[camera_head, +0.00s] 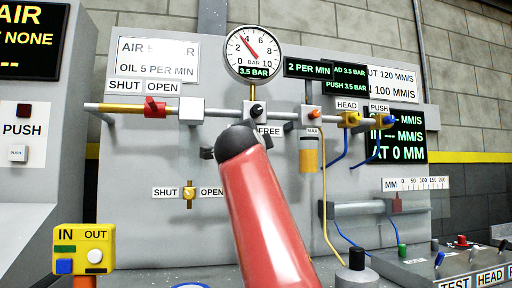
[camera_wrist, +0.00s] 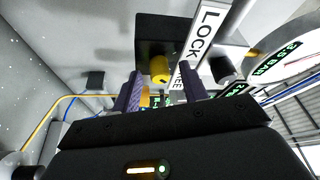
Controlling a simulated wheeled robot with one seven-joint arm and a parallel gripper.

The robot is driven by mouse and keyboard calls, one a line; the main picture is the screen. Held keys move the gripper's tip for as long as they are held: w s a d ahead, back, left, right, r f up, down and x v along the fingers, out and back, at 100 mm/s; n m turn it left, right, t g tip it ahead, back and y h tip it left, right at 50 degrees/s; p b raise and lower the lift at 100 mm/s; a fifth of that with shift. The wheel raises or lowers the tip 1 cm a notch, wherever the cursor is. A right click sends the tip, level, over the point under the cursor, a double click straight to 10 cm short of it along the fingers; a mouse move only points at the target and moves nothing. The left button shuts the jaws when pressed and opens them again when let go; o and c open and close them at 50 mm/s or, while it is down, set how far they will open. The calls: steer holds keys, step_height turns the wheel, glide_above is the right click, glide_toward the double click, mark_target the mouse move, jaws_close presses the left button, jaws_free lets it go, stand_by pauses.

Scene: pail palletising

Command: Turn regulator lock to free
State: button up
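The regulator lock (camera_wrist: 160,68) shows in the wrist view as a small yellow knob on a black block (camera_wrist: 153,33). A white label beside it reads LOCK (camera_wrist: 208,25), with FREE partly hidden lower down. My gripper (camera_wrist: 161,82) is open, its two dark fingers apart on either side of the yellow knob's line. I cannot tell whether they touch it. In the head view my red arm covers the lock and my gripper; the FREE label (camera_head: 269,131) shows at its edge. The pressure gauge (camera_head: 253,53) above reads about 3.5 bar.
A yellow SHUT/OPEN valve (camera_head: 189,192) sits lower left on the panel, and a red valve handle (camera_head: 156,108) upper left. A yellow IN/OUT box (camera_head: 84,248) stands front left.

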steer(key=s+f+b, duration=0.1)
steer(key=s+b, duration=0.4)
steer(key=s, duration=0.2)
steer(key=shift+s+a, duration=0.35)
